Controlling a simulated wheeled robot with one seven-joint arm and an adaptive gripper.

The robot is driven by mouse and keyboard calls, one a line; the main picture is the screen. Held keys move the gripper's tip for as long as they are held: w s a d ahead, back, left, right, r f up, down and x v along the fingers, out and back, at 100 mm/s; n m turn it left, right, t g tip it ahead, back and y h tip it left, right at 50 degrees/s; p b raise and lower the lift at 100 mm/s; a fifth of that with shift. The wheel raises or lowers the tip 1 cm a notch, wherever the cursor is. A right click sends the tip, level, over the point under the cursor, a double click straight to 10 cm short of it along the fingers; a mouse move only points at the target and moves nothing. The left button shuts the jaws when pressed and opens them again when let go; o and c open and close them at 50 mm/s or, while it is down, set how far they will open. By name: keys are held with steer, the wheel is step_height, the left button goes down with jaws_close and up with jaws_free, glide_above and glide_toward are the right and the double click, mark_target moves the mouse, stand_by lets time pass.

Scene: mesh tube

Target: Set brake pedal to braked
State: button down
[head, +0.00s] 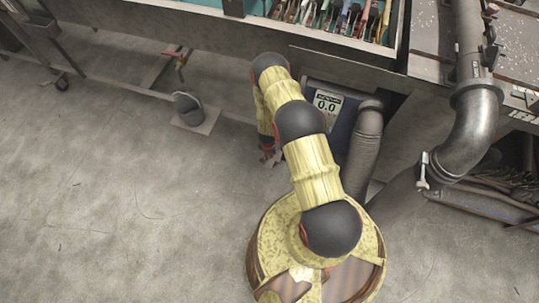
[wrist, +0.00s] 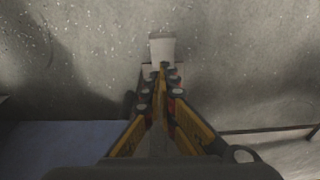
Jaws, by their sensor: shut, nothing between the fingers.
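My gripper (head: 266,154) hangs low, beside the cart, mostly hidden behind my arm in the head view. In the wrist view my gripper (wrist: 163,72) has its yellow fingers closed together at the tips, with nothing held. A small pale, flat, pedal-like piece (wrist: 162,46) lies just past the fingertips; it appears to be the brake pedal. I cannot tell whether the fingertips touch it or how far it is pressed. In the head view a small pale patch (head: 276,160) shows near my gripper, probably the same piece.
A blue unit with a 0.0 display (head: 327,103) and a thick grey pipe (head: 364,145) stand right of my arm. A grey bucket (head: 188,108) and a red-handled lever (head: 178,58) are to the left. A workbench with tools (head: 330,42) runs behind.

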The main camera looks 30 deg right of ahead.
steer(key=b, duration=0.2)
glide_above(270, 166)
step_height(270, 166, down, 6)
steer(key=shift+w+a+r, duration=0.1)
steer(key=shift+w+r, duration=0.05)
steer(key=shift+a+f+b, duration=0.15)
steer(key=shift+f+b, duration=0.15)
steer(key=shift+f, duration=0.15)
steer(key=shift+s+a, duration=0.15)
steer(key=shift+s, duration=0.2)
